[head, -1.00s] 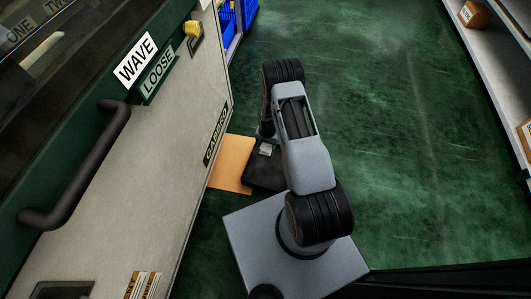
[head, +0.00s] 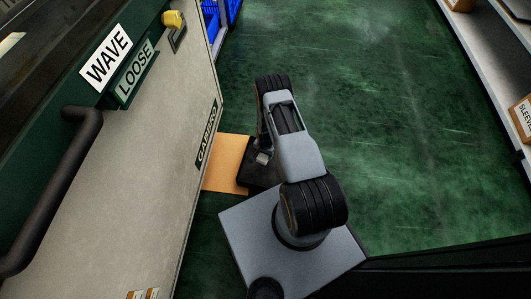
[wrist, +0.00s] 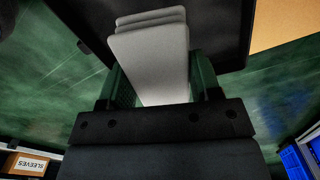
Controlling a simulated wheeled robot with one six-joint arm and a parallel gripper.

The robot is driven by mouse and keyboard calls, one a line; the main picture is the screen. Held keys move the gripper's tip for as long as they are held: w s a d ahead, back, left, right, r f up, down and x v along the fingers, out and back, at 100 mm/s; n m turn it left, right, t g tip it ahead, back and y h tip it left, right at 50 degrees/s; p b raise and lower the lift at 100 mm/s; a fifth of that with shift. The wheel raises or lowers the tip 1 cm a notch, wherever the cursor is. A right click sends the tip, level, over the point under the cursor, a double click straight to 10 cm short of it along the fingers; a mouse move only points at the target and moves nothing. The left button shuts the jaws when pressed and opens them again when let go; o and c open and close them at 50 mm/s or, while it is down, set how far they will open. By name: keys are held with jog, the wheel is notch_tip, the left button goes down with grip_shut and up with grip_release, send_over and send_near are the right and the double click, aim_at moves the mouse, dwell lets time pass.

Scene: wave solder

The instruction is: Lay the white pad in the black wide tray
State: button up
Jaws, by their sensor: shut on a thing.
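A white pad (wrist: 150,60) is between the fingers of my gripper (wrist: 162,88) in the wrist view, and the gripper is shut on it. Several layered white edges show at the pad's far end; I cannot tell whether they are separate pads. The black wide tray (wrist: 222,30) lies behind the pad in the wrist view. In the head view the tray (head: 257,180) shows partly beside my arm, with a small pale patch of the pad (head: 263,158) above it. I cannot tell whether pad and tray touch. My arm hides the gripper in the head view.
An orange-tan panel (head: 225,165) adjoins the tray. A pale machine cabinet (head: 140,180) with a dark handle (head: 60,190) stands close on the left. Blue bins (head: 210,18) are at the back. A shelf with a box (head: 522,118) is at right. Green floor (head: 390,130) is open.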

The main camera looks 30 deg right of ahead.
jog(key=shift+f, duration=0.1)
notch_tip(320, 180, down, 9)
jog(key=b, duration=0.9)
jog(key=shift+f+b, duration=0.2)
jog(key=shift+b, duration=0.1)
jog(key=shift+f, duration=0.45)
jog(key=o, duration=1)
notch_tip(320, 180, up, 14)
jog(key=p, duration=0.6)
jog(key=shift+f, duration=0.1)
